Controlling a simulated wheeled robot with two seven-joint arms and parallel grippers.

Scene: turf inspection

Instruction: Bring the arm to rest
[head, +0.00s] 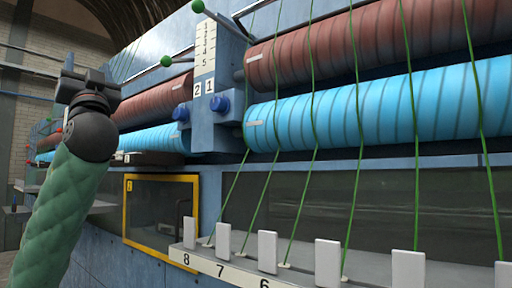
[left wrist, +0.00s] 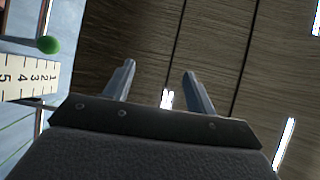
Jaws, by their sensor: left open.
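My left arm, in a green padded sleeve, rises on the left of the head view. Its gripper (head: 76,70) is at the top, pointing upward, in front of the left part of the machine. In the left wrist view the two fingers of the left gripper (left wrist: 160,82) stand apart with nothing between them. My right arm and gripper are not in view.
A blue machine carries red-brown rollers (head: 330,45) and blue rollers (head: 340,105), crossed by green yarns. A green-knobbed lever (head: 166,61) and a numbered scale (head: 205,50) stand right of my gripper. A numbered rail (head: 240,270) with white tabs and a yellow-framed window (head: 160,212) are lower.

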